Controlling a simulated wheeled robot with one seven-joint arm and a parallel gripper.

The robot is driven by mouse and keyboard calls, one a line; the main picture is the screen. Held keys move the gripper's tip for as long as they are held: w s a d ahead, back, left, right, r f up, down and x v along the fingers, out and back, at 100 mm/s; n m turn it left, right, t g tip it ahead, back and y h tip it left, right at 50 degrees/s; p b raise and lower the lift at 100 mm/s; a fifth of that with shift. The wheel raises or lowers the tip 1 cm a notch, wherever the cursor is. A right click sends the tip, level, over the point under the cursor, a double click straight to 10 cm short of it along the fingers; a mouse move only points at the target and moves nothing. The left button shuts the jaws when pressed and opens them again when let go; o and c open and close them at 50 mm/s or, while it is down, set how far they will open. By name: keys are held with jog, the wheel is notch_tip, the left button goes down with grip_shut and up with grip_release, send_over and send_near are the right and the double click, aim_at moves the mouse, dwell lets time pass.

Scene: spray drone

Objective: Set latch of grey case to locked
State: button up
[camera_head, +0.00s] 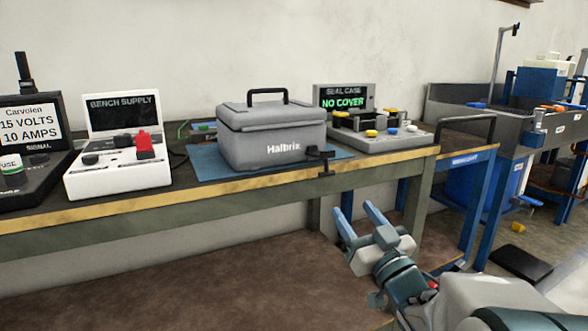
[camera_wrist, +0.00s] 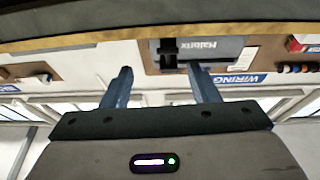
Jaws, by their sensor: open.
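The grey case (camera_head: 250,149), lettered Halbrix with a black top handle, stands closed-looking on a blue mat (camera_head: 206,166) on the bench. A dark latch (camera_head: 326,163) sits at its front right, near the bench edge; I cannot tell its setting. In the wrist view the case front (camera_wrist: 222,48) shows beyond my fingers, with the dark latch part (camera_wrist: 168,54) left of the lettering. My gripper (camera_head: 358,212) is open and empty, in front of and below the bench edge, apart from the case. Its blue fingers also show in the wrist view (camera_wrist: 160,77).
Left of the case stand a white bench supply (camera_head: 115,175) with a red part and a black meter (camera_head: 32,165). Right of it is a seal device (camera_head: 375,140) reading NO COVER. A blue-legged cart (camera_head: 470,165) stands further right. Space in front of the bench is clear.

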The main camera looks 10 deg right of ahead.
aim_at(328, 173)
jog(key=shift+n+y, duration=0.3)
jog(key=shift+y, duration=0.4)
jog(key=p+x, duration=0.1)
jog(key=x, duration=0.3)
jog(key=r+p+x, duration=0.1)
jog(key=p+x, duration=0.1)
jog(key=x, duration=0.3)
jog(key=p+x, duration=0.2)
jog(key=x, duration=0.2)
jog(key=shift+a+r, duration=0.25)
jog(key=shift+a, duration=0.05)
jog(key=shift+s, duration=0.1)
grip_shut()
